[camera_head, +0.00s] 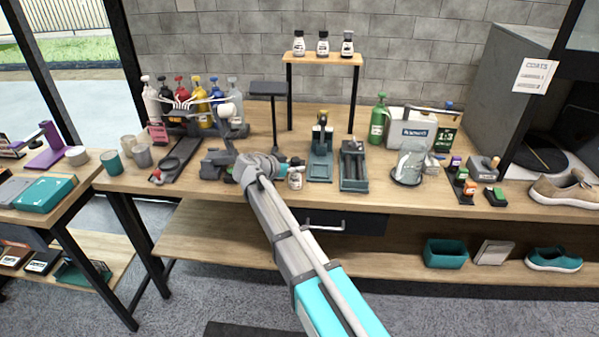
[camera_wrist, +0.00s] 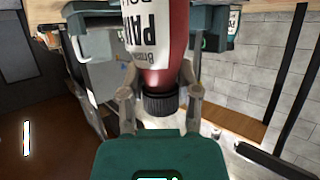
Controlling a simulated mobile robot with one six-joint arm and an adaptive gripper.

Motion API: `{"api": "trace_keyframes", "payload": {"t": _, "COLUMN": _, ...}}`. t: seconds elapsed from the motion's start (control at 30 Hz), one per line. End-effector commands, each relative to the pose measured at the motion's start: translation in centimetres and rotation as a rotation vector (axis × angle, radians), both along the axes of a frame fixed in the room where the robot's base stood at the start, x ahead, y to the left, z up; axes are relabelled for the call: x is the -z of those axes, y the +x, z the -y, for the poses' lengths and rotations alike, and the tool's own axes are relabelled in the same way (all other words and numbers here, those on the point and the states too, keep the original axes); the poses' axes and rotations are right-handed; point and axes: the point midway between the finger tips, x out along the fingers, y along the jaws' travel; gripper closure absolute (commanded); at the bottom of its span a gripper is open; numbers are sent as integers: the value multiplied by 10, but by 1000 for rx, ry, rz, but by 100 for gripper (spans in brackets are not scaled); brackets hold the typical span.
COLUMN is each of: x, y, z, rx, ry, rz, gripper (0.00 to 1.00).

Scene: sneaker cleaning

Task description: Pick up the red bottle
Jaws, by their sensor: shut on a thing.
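The red bottle (camera_wrist: 177,45) fills the upper middle of the wrist view. It has a white label with dark print and a black ribbed cap (camera_wrist: 160,103) pointing toward the bottom of that picture. My gripper (camera_wrist: 160,92) is shut on it, with one finger on each side near the cap end. In the head view, a small white-labelled bottle (camera_head: 295,181) shows at the end of my arm, above the front part of the workbench. Its red is hardly visible there. I cannot tell whether its base touches the bench.
Three dark-capped bottles stand on a raised wooden shelf (camera_head: 323,58). A rack of coloured spray bottles (camera_head: 200,98) is at the back left. A green bottle (camera_head: 378,120), a clear vessel (camera_head: 410,160) and a tan sneaker (camera_head: 565,190) are to the right. Green-grey fixtures (camera_head: 353,168) stand close by.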

Motion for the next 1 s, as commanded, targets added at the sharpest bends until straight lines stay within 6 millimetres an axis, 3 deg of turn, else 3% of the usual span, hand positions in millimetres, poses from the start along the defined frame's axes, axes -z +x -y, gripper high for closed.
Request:
{"api": "trace_keyframes", "payload": {"t": 0.37, "x": -11, "y": 0, "z": 0, "rx": 0, "ry": 0, "rz": 0, "gripper": 100}}
{"api": "trace_keyframes", "payload": {"t": 0.67, "x": -38, "y": 0, "z": 0, "rx": 0, "ry": 0, "rz": 0, "gripper": 100}}
{"api": "trace_keyframes", "payload": {"t": 1.0, "x": -78, "y": -37, "z": 0, "rx": -1, "ry": 0, "rz": 0, "gripper": 100}}
